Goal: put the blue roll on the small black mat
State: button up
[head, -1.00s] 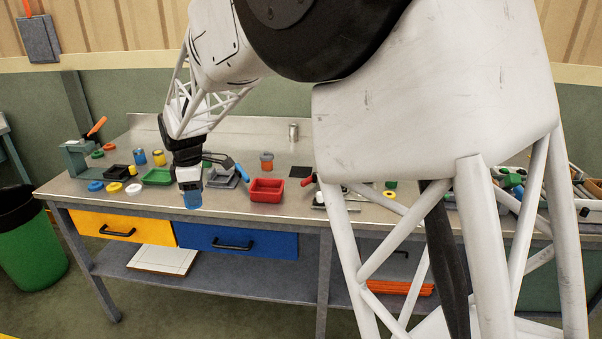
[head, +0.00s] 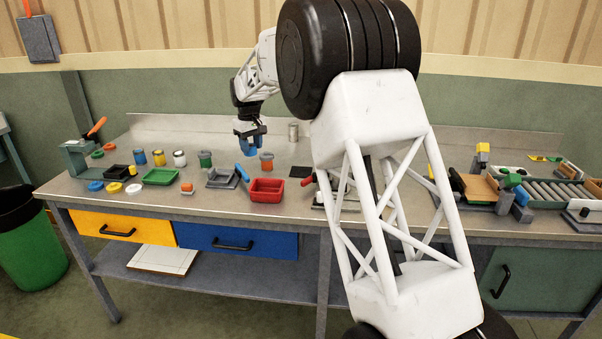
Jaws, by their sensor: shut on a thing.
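My gripper (head: 250,143) is over the back half of the workbench, pointing down. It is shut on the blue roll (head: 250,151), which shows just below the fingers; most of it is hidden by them. I cannot tell its exact height above the bench. The small black mat (head: 300,171) lies flat on the bench to the right of and nearer than the gripper, with nothing seen on it.
A red tray (head: 267,196) stands in front of the mat, and an orange-and-grey can (head: 266,161) stands between gripper and mat. A silver can (head: 293,132) stands behind. A grey fixture with a blue handle (head: 242,173) is nearer. My own arm covers the bench right of the mat.

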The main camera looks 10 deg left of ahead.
jog(key=w+d+f+m, duration=0.3)
jog(key=w+d+m, duration=0.2)
jog(key=w+d, duration=0.2)
jog(key=w+d+f+m, duration=0.3)
jog(key=w+d+m, duration=0.2)
jog(key=w, duration=0.7)
jog(key=shift+d, duration=1.15)
jog(key=shift+f, duration=0.15)
send_over(301, 172)
jog(key=shift+f, duration=2.4)
jog(key=shift+f, duration=2.5)
jog(key=shift+f, duration=0.1)
jog(key=o, duration=0.9)
